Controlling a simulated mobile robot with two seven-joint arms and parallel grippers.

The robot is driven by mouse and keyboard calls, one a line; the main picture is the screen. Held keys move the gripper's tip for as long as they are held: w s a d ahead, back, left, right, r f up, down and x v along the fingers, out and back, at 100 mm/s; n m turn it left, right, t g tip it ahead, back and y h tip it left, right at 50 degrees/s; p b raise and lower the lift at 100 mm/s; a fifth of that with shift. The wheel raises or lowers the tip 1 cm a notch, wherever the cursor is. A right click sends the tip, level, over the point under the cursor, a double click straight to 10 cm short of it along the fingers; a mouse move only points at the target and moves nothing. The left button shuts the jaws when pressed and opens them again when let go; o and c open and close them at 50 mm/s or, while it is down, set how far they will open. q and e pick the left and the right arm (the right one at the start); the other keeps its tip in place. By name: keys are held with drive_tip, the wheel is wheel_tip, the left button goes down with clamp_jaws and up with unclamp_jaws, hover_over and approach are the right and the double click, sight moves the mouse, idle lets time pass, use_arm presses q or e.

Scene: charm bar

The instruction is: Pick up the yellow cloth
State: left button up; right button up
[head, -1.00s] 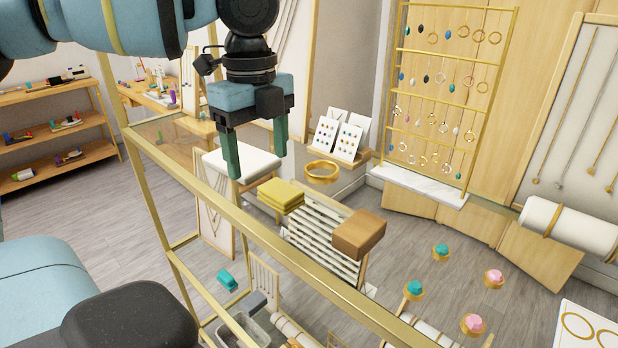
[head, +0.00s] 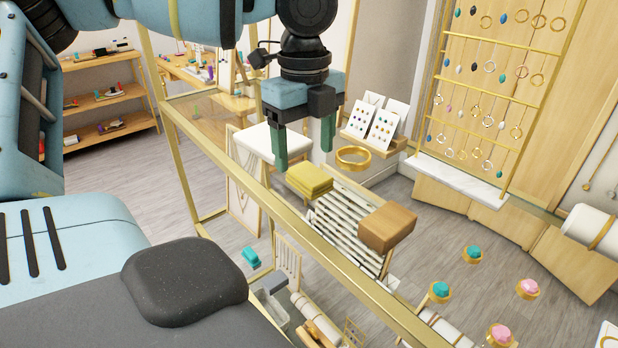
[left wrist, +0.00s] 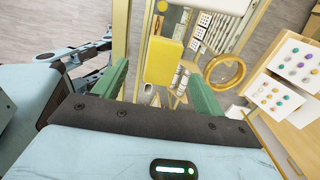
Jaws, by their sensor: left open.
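The folded yellow cloth (head: 309,179) lies on the glass top of the gold-framed display case, near its front rail. My left gripper (head: 304,158) is open and empty. In the head view its green fingers point down above and just behind the cloth. In the left wrist view the cloth (left wrist: 164,60) shows beyond and between the two fingers (left wrist: 158,85), apart from both. My right gripper is not in view.
A gold bangle (head: 353,157) lies close behind the cloth. A brown block (head: 387,227) lies to its right. Several gold rings with teal and pink stones (head: 473,254) lie farther right. The gold front rail (head: 250,187) runs close to the cloth.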

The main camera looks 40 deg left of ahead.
sight(309, 173)
use_arm(q)
drive_tip(key=f, duration=0.4)
drive_tip(key=shift+w+d+f, duration=0.15)
drive_tip(key=shift+w+d, duration=0.05)
drive_tip(key=shift+d, duration=0.05)
drive_tip(key=c, duration=1.1)
